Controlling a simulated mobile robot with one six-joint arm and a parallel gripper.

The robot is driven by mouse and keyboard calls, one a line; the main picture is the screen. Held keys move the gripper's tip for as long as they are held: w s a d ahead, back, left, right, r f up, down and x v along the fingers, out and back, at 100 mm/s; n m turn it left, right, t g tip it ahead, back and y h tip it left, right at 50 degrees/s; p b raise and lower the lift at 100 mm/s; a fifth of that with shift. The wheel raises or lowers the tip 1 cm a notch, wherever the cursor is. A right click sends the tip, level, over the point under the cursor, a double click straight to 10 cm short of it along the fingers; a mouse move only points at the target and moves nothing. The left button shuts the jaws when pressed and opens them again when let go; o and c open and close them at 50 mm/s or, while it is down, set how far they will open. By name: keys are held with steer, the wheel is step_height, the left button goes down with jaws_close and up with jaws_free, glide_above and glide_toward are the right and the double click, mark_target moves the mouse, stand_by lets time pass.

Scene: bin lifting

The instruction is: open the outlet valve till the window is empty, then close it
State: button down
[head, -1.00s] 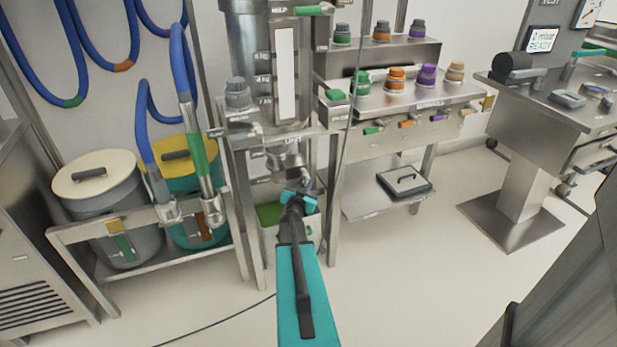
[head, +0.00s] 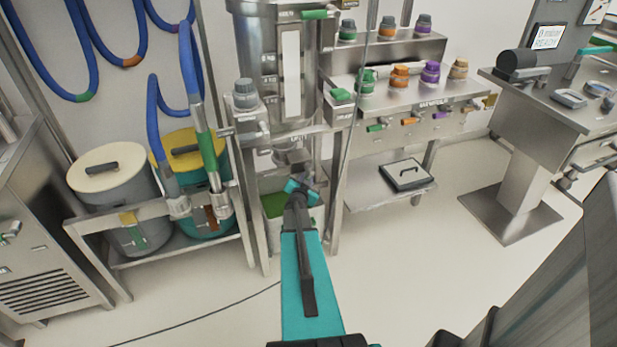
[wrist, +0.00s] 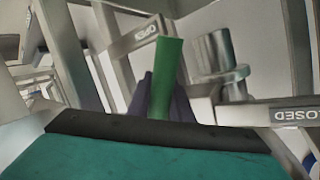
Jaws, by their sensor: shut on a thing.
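The steel vessel (head: 252,62) stands in a frame, with a tall window (head: 291,75) on its front. The window looks evenly pale, with no level line that I can make out. My gripper (head: 300,187) is below the vessel, at its bottom outlet. In the wrist view my gripper (wrist: 163,98) is shut on a green valve handle (wrist: 169,62), with a dark finger on each side. The handle's free end is beside the OPEN plate (wrist: 133,37); the CLOSED plate (wrist: 292,115) is to the right. The valve body is mostly hidden in the head view.
A bin with a green top (head: 273,204) stands on the floor under the outlet. Frame legs (head: 335,195) stand close to my arm. Lidded drums (head: 112,195) are at left, a valve bench (head: 430,105) at right.

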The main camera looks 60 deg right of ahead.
steer(key=shift+s+f, duration=0.1)
steer(key=shift+s, duration=0.15)
steer(key=c, duration=1.6)
jaws_free()
steer(key=shift+w, duration=0.1)
steer(key=shift+w, duration=0.1)
steer(key=shift+r, duration=0.2)
steer(key=shift+p+v, duration=1.45)
steer(key=shift+v, duration=2.55)
steer(key=shift+f, duration=0.1)
